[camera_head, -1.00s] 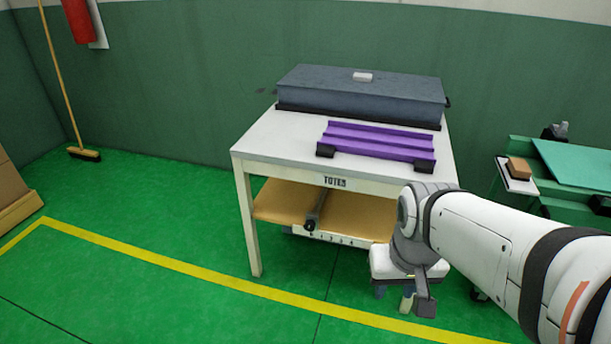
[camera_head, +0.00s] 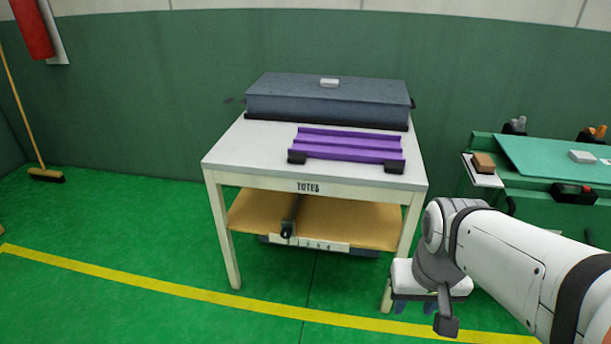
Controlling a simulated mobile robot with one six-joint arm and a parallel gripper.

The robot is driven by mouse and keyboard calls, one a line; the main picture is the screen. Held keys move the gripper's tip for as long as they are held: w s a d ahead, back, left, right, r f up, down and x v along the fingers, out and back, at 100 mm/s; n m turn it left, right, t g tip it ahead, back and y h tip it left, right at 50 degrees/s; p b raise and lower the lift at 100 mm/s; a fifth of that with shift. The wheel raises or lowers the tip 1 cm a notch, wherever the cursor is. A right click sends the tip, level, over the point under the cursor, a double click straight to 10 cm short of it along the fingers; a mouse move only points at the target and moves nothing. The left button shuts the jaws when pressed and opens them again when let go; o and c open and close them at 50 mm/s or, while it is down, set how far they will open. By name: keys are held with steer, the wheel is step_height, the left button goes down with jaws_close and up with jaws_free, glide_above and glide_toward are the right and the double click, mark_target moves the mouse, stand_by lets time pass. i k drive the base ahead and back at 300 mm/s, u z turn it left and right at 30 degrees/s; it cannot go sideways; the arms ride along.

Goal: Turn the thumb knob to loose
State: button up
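I cannot make out a thumb knob in this view. My gripper (camera_head: 416,303) hangs low at the end of my white arm, right of the white table's front leg. It looks small and is partly hidden by my wrist, and I cannot tell whether its fingers are apart. I see nothing held in it. On the green bench at the right are a small orange-and-grey item (camera_head: 597,133), a dark item (camera_head: 515,126) and a black block with a red spot (camera_head: 574,194). They are too small to identify.
A white table (camera_head: 230,160) marked TOTES carries a dark grey lidded box (camera_head: 330,100) and a purple ridged tray (camera_head: 347,146). A dark bar (camera_head: 290,215) lies on its lower shelf. The green bench (camera_head: 548,160) stands right, behind my arm.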

mark_target(285, 233)
steer(key=u, duration=0.05)
steer(key=i, duration=1)
steer(key=z, duration=0.05)
